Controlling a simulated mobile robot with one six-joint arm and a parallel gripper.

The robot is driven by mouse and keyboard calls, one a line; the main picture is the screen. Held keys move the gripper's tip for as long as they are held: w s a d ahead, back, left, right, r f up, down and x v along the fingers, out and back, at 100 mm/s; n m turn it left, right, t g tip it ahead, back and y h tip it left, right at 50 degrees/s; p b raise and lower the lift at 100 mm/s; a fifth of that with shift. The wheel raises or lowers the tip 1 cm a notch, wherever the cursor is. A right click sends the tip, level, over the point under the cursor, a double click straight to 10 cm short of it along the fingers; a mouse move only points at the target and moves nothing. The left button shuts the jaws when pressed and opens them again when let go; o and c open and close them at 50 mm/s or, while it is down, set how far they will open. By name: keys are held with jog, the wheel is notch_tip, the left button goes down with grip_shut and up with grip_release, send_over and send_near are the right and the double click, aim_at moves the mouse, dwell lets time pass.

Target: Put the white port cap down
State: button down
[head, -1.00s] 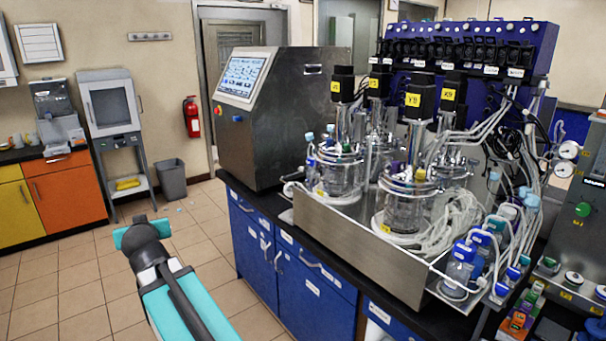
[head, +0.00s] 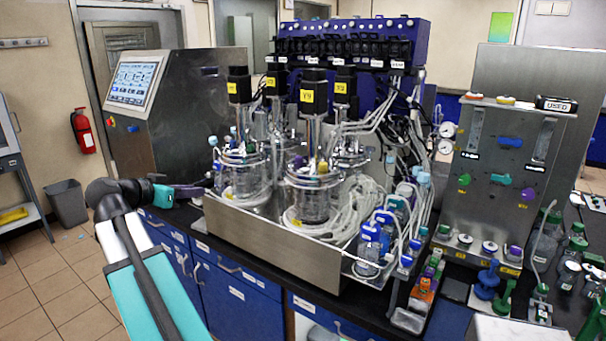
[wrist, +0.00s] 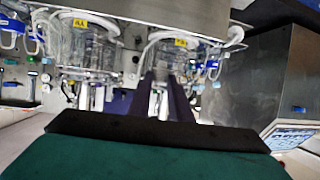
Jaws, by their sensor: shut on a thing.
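My gripper (head: 197,190) is at the left end of the steel tray in the head view, above the bench edge. Its dark purple fingers also show in the wrist view (wrist: 163,92), close together with a narrow pale strip between them. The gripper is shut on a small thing. The white port cap cannot be made out clearly in either view; the fingers mostly hide what they hold. The glass bioreactor vessels, one at the left (head: 246,178) and one in front (head: 314,198), stand in the steel tray (head: 262,240), beyond and right of my gripper.
The black bench (head: 222,238) carries a touchscreen cabinet (head: 180,100) behind my gripper. Blue-capped bottles (head: 370,243) and tubing crowd the tray's right end. A grey unit with valves (head: 505,160) stands further right. The floor at the left is open, with a bin (head: 66,203).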

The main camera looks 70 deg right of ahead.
jog(key=s+d+r+m+g+y, duration=0.1)
jog(key=s+d+r+m+g, duration=0.1)
jog(key=s, duration=0.5)
jog(key=s+d+r+m+g+y, duration=0.1)
jog(key=s+d+r+m+g, duration=0.1)
jog(key=s+r+m+g, duration=0.2)
jog(key=s+g, duration=0.1)
jog(key=s, duration=0.2)
jog(key=shift+r+y, duration=0.4)
jog(key=shift+d, duration=0.15)
jog(key=s+d+p, duration=0.4)
jog(key=s+d, duration=0.4)
jog(key=d, duration=0.2)
jog(key=shift+s+d, duration=0.2)
jog(key=shift+d, duration=0.1)
